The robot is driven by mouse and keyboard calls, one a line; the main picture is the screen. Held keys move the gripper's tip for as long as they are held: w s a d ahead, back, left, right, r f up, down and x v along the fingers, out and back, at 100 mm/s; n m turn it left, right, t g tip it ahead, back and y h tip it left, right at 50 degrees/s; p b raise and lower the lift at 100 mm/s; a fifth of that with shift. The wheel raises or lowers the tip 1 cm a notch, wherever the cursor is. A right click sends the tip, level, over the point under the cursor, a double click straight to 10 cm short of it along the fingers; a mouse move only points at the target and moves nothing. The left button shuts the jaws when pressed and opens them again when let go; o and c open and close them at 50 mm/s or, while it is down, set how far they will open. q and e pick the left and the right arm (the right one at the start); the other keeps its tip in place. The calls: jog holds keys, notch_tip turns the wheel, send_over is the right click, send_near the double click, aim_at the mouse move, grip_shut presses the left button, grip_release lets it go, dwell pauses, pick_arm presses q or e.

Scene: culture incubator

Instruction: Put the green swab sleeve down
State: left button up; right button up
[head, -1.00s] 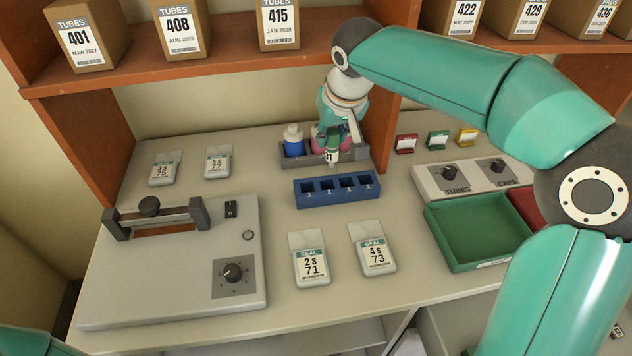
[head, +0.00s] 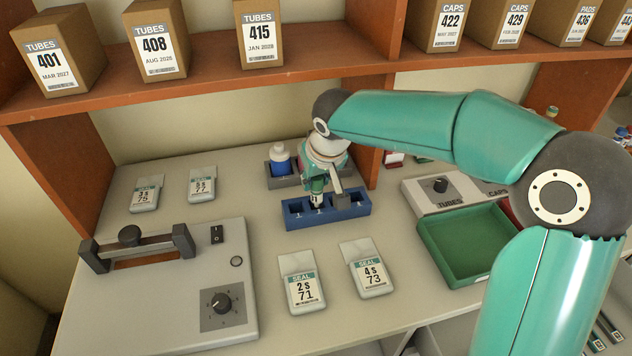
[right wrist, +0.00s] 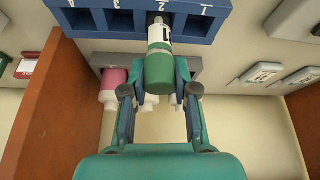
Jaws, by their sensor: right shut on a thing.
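My right gripper (head: 317,190) is shut on the green swab sleeve (head: 317,184), which is held roughly upright at the blue four-slot rack (head: 327,213). In the right wrist view the sleeve (right wrist: 160,62) shows a green end and a white labelled body between the fingers (right wrist: 160,85). Its narrow tip points at a slot of the rack (right wrist: 120,25), the second from the left in the head view. I cannot tell how far the tip is inside the slot. My left gripper is not in view.
Behind the rack is a grey holder (head: 281,180) with a blue, white-topped bottle (head: 280,160); a pink bottle (right wrist: 113,80) shows in the wrist view. Seal packs (head: 302,284) lie in front, a sealer (head: 155,290) left, a green tray (head: 470,245) right. The shelf (head: 200,85) overhangs behind.

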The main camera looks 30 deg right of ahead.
jog(key=shift+f, duration=0.55)
jog(key=shift+f, duration=0.1)
jog(key=o, duration=0.8)
jog(key=shift+o, duration=0.2)
jog(key=v, duration=1.2)
